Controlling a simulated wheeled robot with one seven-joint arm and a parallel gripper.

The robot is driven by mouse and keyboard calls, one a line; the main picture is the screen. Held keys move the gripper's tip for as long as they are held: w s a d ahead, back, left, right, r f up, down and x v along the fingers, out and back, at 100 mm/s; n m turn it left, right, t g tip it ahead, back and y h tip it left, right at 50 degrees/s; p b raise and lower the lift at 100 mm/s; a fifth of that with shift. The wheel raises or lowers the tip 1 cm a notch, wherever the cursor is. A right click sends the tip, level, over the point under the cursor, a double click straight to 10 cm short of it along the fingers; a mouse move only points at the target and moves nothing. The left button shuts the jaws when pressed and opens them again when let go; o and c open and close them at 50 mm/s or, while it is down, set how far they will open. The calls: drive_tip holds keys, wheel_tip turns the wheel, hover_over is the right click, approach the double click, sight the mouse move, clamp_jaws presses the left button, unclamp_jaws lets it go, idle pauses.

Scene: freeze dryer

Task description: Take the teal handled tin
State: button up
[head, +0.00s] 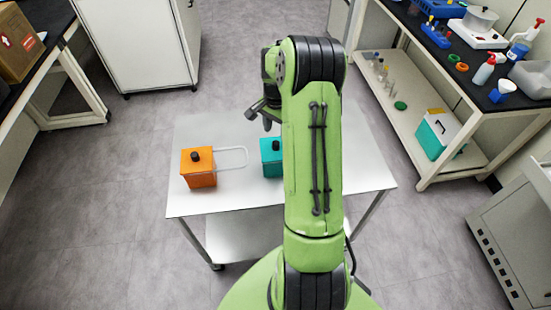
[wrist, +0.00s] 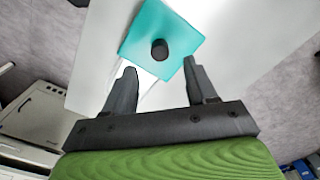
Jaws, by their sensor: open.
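The teal tin (head: 271,158) stands on the white cart, partly hidden behind my green arm in the head view. It is a square box with a black knob on its lid. In the wrist view the teal tin (wrist: 143,38) lies beyond my fingertips, and part of a pale wire handle shows between the fingers, running from the tin towards the palm. My gripper (wrist: 160,72) is open, with nothing clamped between its fingers. In the head view my gripper (head: 262,115) is above the cart, behind the tin and partly hidden by my arm.
An orange tin (head: 198,170) with a black knob and a wire handle pointing right stands left of the teal one. The white cart (head: 230,205) is otherwise mostly bare. A workbench (head: 475,75) with bottles and boxes is at right, a white cabinet (head: 135,45) at back left.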

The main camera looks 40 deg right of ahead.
sight(276, 142)
wheel_tip(276, 142, down, 5)
drive_tip(key=shift+f, duration=0.1)
drive_tip(key=shift+c, duration=1)
clamp_jaws()
